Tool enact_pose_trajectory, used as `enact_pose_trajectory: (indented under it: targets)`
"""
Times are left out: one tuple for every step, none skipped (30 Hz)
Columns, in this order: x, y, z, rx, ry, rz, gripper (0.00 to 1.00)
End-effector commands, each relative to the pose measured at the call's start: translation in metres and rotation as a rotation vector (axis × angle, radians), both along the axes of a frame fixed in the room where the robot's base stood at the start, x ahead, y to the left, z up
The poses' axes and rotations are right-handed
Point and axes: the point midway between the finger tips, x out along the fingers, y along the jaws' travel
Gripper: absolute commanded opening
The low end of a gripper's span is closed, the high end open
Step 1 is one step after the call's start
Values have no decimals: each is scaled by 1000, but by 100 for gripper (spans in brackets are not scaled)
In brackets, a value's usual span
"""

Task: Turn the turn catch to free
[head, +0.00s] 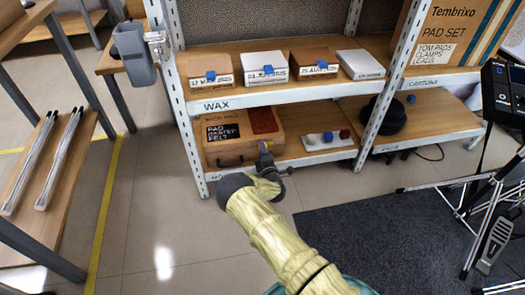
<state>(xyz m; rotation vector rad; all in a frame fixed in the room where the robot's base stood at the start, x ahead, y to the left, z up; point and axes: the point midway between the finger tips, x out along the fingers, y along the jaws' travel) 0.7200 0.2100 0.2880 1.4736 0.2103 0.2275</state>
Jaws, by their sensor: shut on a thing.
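The arm reaches the lower shelf, where a wooden case (227,146) stands with a black "PAD BEATER FELT" label and a dark red patch on top. My gripper (266,152) is at the case's right front corner, shut on a small part there. A bit of yellow shows at the gripper's tip. The part is taken to be the turn catch, but the gripper mostly hides it. How far the catch is turned cannot be told.
The upper shelf above holds several labelled boxes. A shelf post (387,75) stands at right. The floor left of my arm is clear.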

Motion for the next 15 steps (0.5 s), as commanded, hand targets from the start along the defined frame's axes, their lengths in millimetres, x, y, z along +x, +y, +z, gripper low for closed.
enact_pose_trajectory:
  targets:
    - [1, -5, 2, -2, -3, -11, 7]
    - [1, -6, 2, -2, -3, -11, 7]
    - [1, -6, 2, -2, -4, -11, 7]
    - [1, -6, 2, -1, -3, -12, 7]
    - [1, -6, 2, -1, -3, -12, 7]
    - [1, -6, 2, -1, -3, -12, 7]
    - [1, -6, 2, -1, -3, -12, 7]
    - [1, -6, 2, -1, -3, -12, 7]
    - [1, -6, 2, 0, -3, -13, 36]
    - [1, -6, 2, 0, -3, -13, 42]
    - [1, -6, 2, 0, -3, -12, 48]
    - [1, -5, 2, 1, -3, -10, 52]
    - [1, -5, 2, 1, -3, -9, 52]
    - [1, -4, 1, 0, -2, -9, 52]
    - [1, -4, 1, 0, -2, -8, 52]
